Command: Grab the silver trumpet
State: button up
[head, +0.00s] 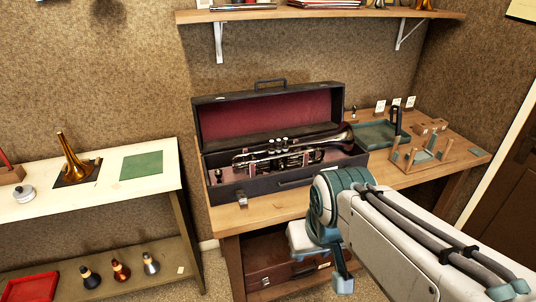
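The silver trumpet (295,152) lies in an open black case (263,183) with a dark red lining. The case stands on the wooden bench (258,212). The trumpet's bell points right, its valves are up in the middle, and its lower side is partly hidden by the case's front wall. My arm reaches in from the lower right, in front of the bench. My gripper (343,282) is low, below the bench top and apart from the trumpet. Its fingers are mostly hidden by the arm, so its opening does not show.
The case's raised lid (265,115) stands behind the trumpet. A teal tray (378,134) and wooden holders (425,153) are at the bench's right. A shelf (330,14) hangs above. A side table (110,190) with a brass horn bell (74,165) is at left. A brown case (270,262) sits below.

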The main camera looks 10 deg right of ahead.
aim_at(344, 136)
jog(key=u, duration=0.5)
jog(key=i, duration=1.05)
jog(key=z, duration=0.6)
